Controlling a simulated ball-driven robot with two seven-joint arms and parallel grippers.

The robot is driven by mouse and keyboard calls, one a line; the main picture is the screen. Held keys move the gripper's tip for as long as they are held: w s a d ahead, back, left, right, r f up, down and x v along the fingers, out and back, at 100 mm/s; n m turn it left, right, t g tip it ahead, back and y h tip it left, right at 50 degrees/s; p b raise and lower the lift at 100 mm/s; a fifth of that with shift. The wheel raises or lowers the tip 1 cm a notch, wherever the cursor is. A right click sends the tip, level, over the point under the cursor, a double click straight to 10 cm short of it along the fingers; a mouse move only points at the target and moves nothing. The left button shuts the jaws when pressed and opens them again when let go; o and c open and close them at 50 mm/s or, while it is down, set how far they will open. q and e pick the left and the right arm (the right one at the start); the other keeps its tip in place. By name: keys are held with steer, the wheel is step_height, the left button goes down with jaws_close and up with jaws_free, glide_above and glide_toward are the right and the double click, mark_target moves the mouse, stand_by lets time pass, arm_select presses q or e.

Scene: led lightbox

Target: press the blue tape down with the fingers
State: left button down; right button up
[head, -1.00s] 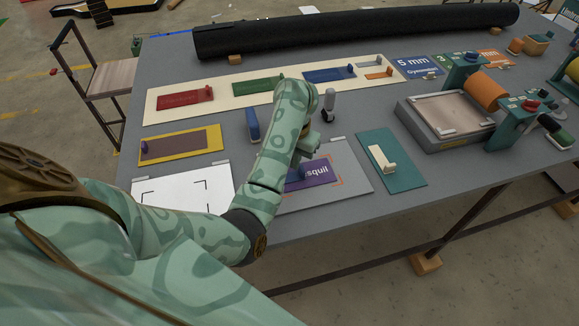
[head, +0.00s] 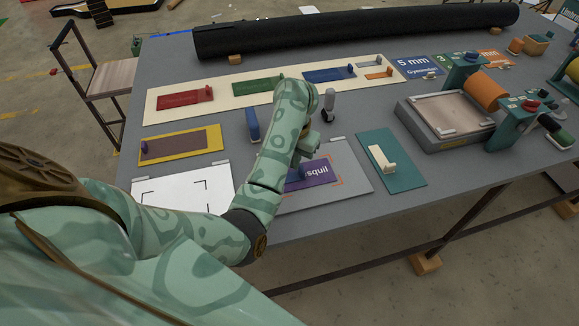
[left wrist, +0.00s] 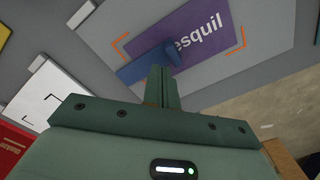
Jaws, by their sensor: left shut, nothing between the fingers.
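The blue tape (left wrist: 142,68) is a short strip across the lower left edge of the purple sign (left wrist: 205,32) with white lettering ending in "squil". In the head view the purple sign (head: 318,174) lies on a grey board, and the blue tape (head: 293,174) shows at its left part. My left gripper (left wrist: 162,68) is shut and empty, its two fingers side by side. Its tips are at the tape; I cannot tell whether they press on it. In the head view the left gripper is largely hidden behind my forearm. My right gripper is not in view.
Orange corner marks frame the sign on the grey board (head: 357,180). A white board (head: 180,197) with black corner marks lies left, a teal board (head: 405,175) right. Behind are a cream strip (head: 232,97) with coloured plates and a black roll (head: 350,32).

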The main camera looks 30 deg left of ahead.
mark_target(294, 177)
arm_select(q)
steer(key=shift+f, duration=0.2)
steer(key=shift+f+b, duration=1.55)
steer(key=shift+f, duration=0.25)
steer(key=shift+s+f, duration=0.1)
stand_by(0.3)
step_height(294, 177, up, 3)
steer(key=p, duration=0.3)
steer(key=shift+r, duration=0.2)
steer(key=shift+f, duration=0.1)
